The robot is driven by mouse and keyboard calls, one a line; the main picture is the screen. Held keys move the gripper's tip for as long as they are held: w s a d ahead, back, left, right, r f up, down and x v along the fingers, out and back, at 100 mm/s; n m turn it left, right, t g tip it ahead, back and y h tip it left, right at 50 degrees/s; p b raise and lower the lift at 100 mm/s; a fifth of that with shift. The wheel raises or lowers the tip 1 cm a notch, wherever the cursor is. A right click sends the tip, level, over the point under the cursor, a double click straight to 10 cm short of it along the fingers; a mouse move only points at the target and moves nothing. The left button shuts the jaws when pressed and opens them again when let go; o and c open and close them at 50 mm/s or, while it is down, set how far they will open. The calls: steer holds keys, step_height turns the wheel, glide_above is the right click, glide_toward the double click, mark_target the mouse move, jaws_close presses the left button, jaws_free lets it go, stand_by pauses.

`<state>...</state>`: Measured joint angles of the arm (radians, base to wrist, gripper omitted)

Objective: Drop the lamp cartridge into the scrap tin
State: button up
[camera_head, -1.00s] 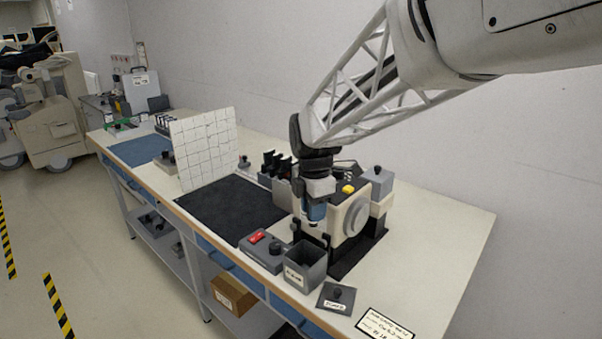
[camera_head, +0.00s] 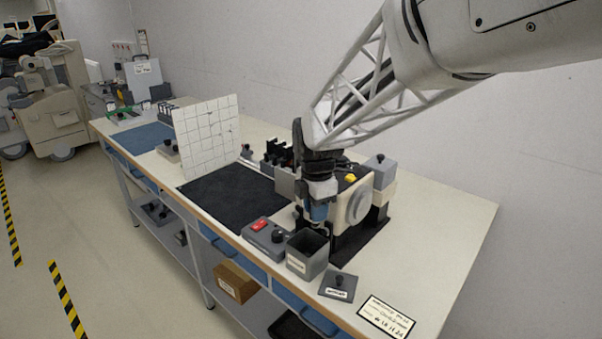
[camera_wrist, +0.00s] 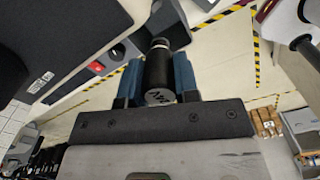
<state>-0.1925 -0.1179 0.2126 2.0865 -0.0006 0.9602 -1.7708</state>
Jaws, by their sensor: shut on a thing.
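The lamp cartridge is a dark cylinder (camera_wrist: 157,72) with a pale marked end, held between the blue fingers of my gripper (camera_wrist: 158,80) in the wrist view. In the head view my gripper (camera_head: 319,212) points down just behind and above the scrap tin (camera_head: 306,257). The tin is a grey, open-topped square box with a white label, near the bench's front edge. The cartridge is hard to make out in the head view. A dark grey lid with a knob (camera_head: 338,286) lies on the bench to the right of the tin.
A cream machine with a round grey face (camera_head: 357,204) stands right beside my gripper. A grey box with a red switch (camera_head: 264,234) is left of the tin. A black mat (camera_head: 228,194) and a white grid panel (camera_head: 207,140) are further left. The bench's right end is mostly clear.

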steer(key=shift+f, duration=1.4)
steer(key=o, duration=1)
steer(key=shift+r, duration=3.9)
steer(key=shift+s, duration=0.1)
